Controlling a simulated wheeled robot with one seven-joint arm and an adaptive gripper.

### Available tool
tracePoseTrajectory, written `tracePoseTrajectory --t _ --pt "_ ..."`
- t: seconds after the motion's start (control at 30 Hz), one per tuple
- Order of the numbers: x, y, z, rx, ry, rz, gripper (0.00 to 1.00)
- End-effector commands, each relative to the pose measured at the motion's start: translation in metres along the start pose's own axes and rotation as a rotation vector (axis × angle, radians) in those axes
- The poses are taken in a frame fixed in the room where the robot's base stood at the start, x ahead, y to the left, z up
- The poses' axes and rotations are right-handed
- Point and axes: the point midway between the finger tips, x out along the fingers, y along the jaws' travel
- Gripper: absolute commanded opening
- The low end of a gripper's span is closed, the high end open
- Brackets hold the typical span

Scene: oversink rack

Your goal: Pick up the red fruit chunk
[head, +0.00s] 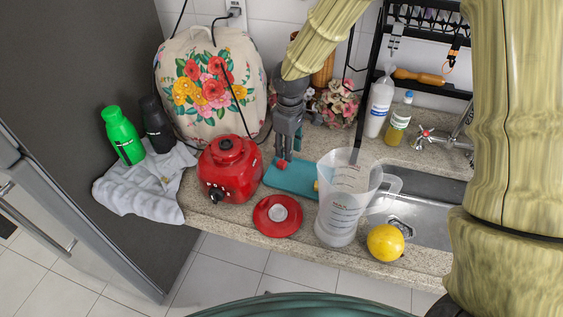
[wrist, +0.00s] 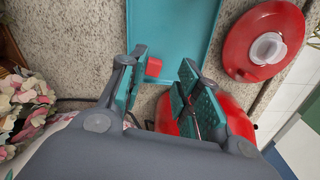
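In the wrist view the chunk (wrist: 153,67) lies between the fingers, close to the left finger pad, with a clear gap to the right one. It is at the end of the teal board (wrist: 170,30). My gripper (head: 287,148) points down at the board over the chunk. In the wrist view its teal-padded fingers (wrist: 163,62) stand apart. Whether the left pad touches the chunk is unclear.
A red blender base (head: 230,172) stands left of the board, close to my gripper. A red lid (head: 277,216) lies in front. A clear jug (head: 338,205) and a yellow fruit (head: 385,243) are on the right by the sink (head: 430,205). Flowers (head: 335,103) stand behind.

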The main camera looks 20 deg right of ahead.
Motion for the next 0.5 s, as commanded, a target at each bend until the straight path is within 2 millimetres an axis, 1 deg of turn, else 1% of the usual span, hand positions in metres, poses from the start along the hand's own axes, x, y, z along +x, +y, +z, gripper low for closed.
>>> tracePoseTrajectory --t 0.1,0.37,0.5 --pt "0.012 0.003 -0.005 0.000 -0.003 -0.004 0.33" --pt "0.021 0.003 -0.009 -0.004 -0.004 -0.005 0.33" --pt "0.033 0.002 -0.011 -0.002 -0.006 -0.007 0.33"
